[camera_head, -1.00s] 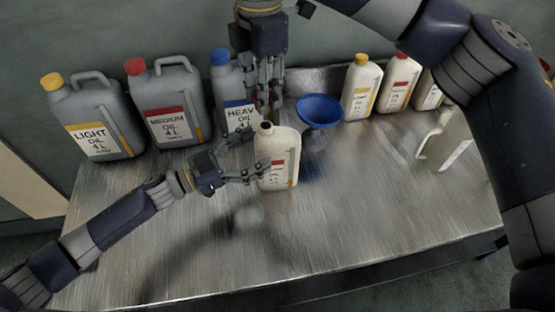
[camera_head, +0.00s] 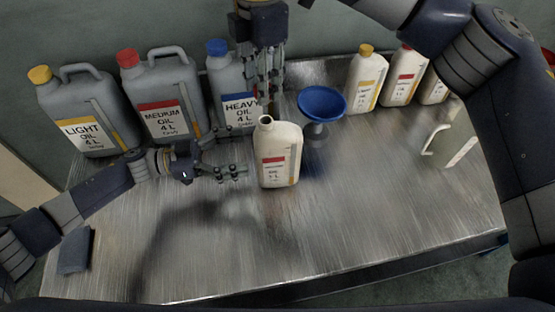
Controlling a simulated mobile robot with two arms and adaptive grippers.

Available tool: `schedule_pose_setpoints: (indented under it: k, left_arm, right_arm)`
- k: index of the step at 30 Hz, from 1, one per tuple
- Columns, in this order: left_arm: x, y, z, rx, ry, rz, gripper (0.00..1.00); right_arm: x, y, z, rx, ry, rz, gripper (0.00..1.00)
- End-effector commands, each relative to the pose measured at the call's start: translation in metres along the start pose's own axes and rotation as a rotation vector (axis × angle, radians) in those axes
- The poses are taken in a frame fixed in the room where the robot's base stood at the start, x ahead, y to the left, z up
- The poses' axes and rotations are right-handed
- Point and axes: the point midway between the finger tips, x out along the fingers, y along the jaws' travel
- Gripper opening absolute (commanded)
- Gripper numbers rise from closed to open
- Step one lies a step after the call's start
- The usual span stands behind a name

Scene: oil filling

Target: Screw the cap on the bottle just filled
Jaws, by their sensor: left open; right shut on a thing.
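The cream bottle with the red label (camera_head: 279,155) stands upright in the middle of the table, its dark neck opening uncovered. My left gripper (camera_head: 238,158) is open just left of the bottle, with a gap between its fingertips and the bottle's side. My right gripper (camera_head: 264,104) points down from above, just behind the bottle's mouth in the picture. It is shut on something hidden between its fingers. No loose cap shows.
A blue funnel (camera_head: 322,103) stands close right of the bottle. Large grey oil cans (camera_head: 168,98) line the back left, capped bottles (camera_head: 366,80) the back right. The front middle is clear.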

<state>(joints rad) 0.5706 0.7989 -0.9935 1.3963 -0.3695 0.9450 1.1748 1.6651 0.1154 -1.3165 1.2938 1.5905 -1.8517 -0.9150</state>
Motion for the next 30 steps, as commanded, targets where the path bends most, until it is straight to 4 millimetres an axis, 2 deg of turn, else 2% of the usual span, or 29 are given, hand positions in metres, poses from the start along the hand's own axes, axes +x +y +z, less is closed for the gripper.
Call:
schedule_pose_setpoints:
  k: [9,15,21,30]
  left_arm:
    - [0.06,0.0,-0.002,0.001,0.004,0.002,0.76]
    - [0.091,0.0,-0.001,0.001,0.002,0.001,0.76]
    - [0.107,0.0,-0.001,0.0,0.001,0.0,0.76]
    - [0.109,0.0,0.0,0.0,0.0,-0.001,0.76]
  right_arm:
    - [0.0,0.0,0.0,0.0,0.0,0.0,0.22]
    - [0.0,0.0,0.0,0.0,0.0,0.0,0.22]
    - [0.0,0.0,0.0,0.0,0.0,0.0,0.22]
    - [0.0,0.0,0.0,0.0,0.0,0.0,0.22]
